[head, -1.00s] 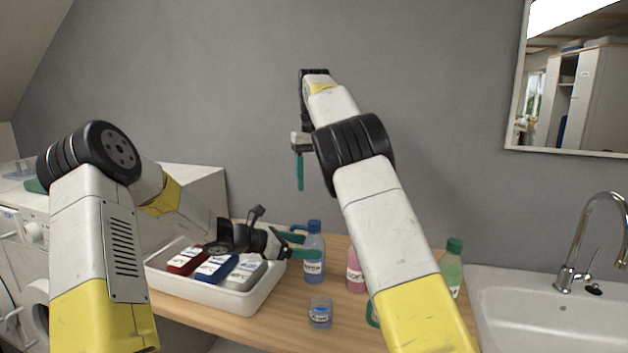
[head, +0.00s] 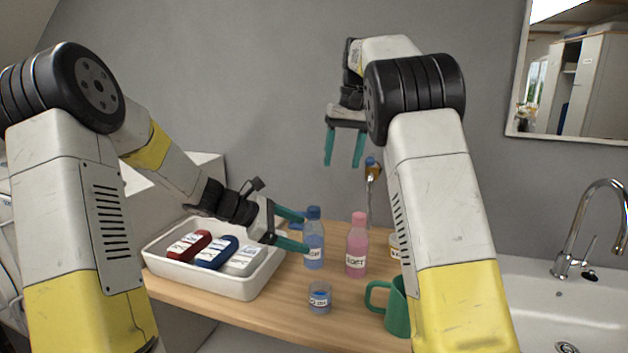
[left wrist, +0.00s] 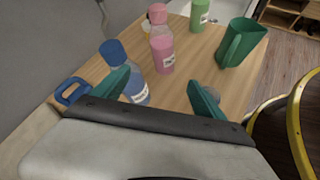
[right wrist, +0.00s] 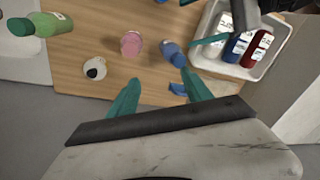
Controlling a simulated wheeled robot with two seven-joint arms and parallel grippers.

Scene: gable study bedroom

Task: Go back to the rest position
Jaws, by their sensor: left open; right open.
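My left gripper (head: 290,229) is open and empty, held low over the wooden counter between the white tray and the blue bottle. In the left wrist view its teal fingers (left wrist: 160,90) are spread, with the blue bottle (left wrist: 127,72) behind the left one. My right gripper (head: 345,148) is open and empty, raised high in front of the grey wall, fingers pointing down. In the right wrist view its fingers (right wrist: 158,98) are apart, with nothing between them.
A white tray (head: 235,288) holds red, blue and grey containers. A sink (head: 530,290) is at right.

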